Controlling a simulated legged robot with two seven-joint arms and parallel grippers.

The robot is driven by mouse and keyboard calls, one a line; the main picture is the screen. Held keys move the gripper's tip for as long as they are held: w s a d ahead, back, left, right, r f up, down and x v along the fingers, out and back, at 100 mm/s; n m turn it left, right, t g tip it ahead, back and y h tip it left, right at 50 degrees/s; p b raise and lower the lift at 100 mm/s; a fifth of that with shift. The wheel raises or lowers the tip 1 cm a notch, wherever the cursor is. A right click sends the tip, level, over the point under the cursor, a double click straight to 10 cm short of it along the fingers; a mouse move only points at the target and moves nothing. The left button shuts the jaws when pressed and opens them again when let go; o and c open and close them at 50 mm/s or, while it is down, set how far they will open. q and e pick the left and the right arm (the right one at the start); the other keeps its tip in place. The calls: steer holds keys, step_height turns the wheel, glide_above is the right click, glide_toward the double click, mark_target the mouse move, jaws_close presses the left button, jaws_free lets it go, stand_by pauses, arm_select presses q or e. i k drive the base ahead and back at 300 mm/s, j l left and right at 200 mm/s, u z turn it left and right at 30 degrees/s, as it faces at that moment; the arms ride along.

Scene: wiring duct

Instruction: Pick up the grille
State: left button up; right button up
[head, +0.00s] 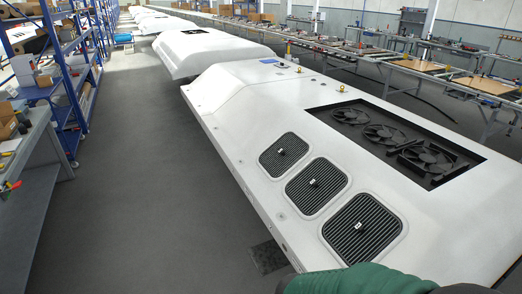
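A dark, flat, square grille-like piece (268,257) lies on the grey floor beside the near white housing, at bottom centre. The housing's edge hides part of it, and its details are too small to tell. Three black slatted grilles sit in recesses along the housing's sloping side: the far one (284,154), the middle one (317,187) and the near one (363,229). Each has a small knob or fitting at its middle. Neither of my grippers shows in the head view.
The large white housing (240,105) fills the right side, with several black fans (385,135) in an opening on top. A green and black shape, possibly part of me, covers the bottom edge. Blue shelving and a workbench (35,180) stand left. The grey aisle (140,190) between is clear.

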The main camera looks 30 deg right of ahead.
mark_target(314, 187)
steer(key=i+z, duration=0.1)
steer(key=i, duration=0.8)
steer(key=i+j+z, duration=0.1)
steer(key=i, duration=0.75)
